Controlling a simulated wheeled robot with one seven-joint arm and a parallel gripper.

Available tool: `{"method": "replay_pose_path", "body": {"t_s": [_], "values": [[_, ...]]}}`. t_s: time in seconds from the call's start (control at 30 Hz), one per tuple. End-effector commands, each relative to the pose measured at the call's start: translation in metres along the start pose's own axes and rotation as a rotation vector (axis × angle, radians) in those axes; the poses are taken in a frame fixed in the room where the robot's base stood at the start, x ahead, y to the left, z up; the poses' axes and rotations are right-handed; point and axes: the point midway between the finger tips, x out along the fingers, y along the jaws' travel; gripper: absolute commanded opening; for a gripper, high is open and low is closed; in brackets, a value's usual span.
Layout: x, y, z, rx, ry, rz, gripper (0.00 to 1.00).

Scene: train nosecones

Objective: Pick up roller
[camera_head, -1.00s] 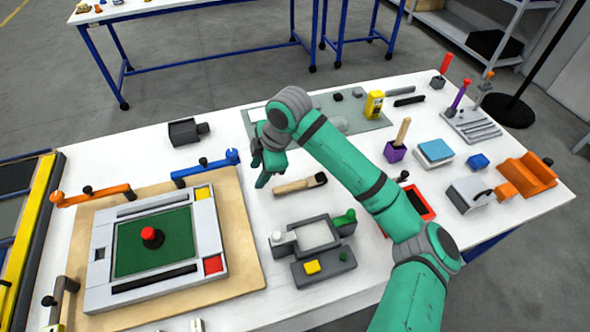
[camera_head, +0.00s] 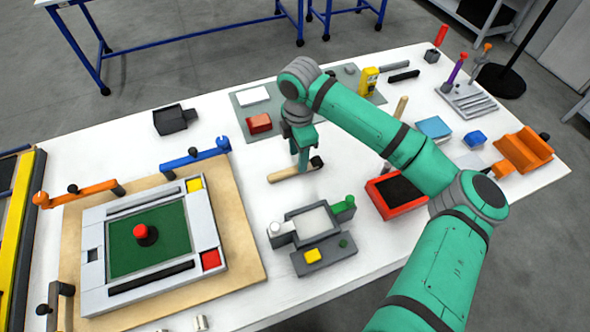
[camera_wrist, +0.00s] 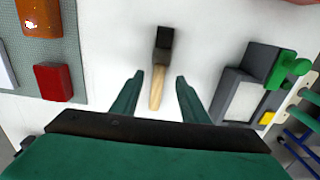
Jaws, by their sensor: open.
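The roller has a pale wooden handle and a black head, and it lies flat on the white table (camera_head: 284,174), near the middle of the head view. In the wrist view the roller (camera_wrist: 161,47) points away from me, black head farthest. My gripper (camera_head: 303,166) is directly over the roller, pointing down. In the wrist view my gripper (camera_wrist: 157,85) is open, with one green finger on each side of the wooden handle and nothing held. I cannot tell how far the fingertips are above the table.
A grey fixture with a green knob (camera_head: 310,225) stands just in front of the roller. A red tray (camera_head: 390,208) lies to the right. A red block (camera_head: 259,123) sits on the grey mat behind. A board with a green panel (camera_head: 120,252) fills the left.

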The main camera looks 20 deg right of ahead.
Motion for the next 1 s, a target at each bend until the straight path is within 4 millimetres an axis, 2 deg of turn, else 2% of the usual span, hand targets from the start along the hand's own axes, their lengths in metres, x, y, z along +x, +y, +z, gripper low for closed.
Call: {"method": "replay_pose_path", "body": {"t_s": [0.3,0.63,0.67,0.8,0.83,1.0], "values": [[0.041,-0.001,-0.002,-0.004,0.0,-0.001,0.41],[0.048,0.0,-0.002,-0.003,0.0,0.0,0.41],[0.048,0.0,-0.002,-0.003,0.0,0.0,0.38],[0.048,-0.001,-0.001,-0.003,0.0,0.0,0.05],[0.048,0.0,-0.001,-0.003,0.0,0.0,0.0],[0.048,0.0,-0.001,-0.003,0.0,0.0,0.0]]}}
